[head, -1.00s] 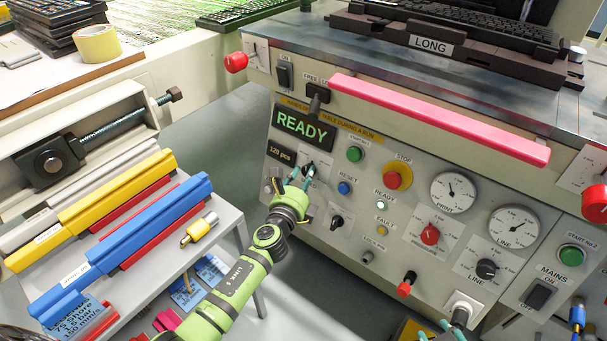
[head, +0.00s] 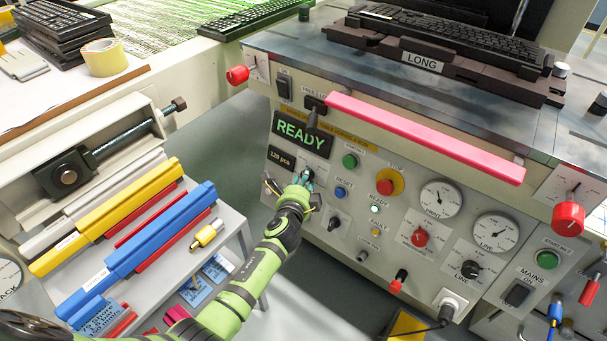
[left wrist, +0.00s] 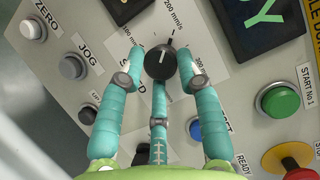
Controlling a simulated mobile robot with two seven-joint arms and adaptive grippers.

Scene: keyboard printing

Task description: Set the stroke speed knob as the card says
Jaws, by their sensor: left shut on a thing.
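The stroke speed knob (left wrist: 160,63) is small, round and black, with a white line. Its dial plate carries mm/s marks; 200 and 300 mm/s are readable, and other lettering is partly covered. My left gripper (left wrist: 163,60) has its teal fingers on both sides of the knob and is shut on it. My right gripper is not in view.
ZERO (left wrist: 31,28) and JOG (left wrist: 72,66) buttons sit left of the knob. The green start button (left wrist: 279,101) is to its right. The READY display (head: 302,133) is just above. A pink bar (head: 425,137) juts out along the panel top. A squeegee rack (head: 215,262) stands left.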

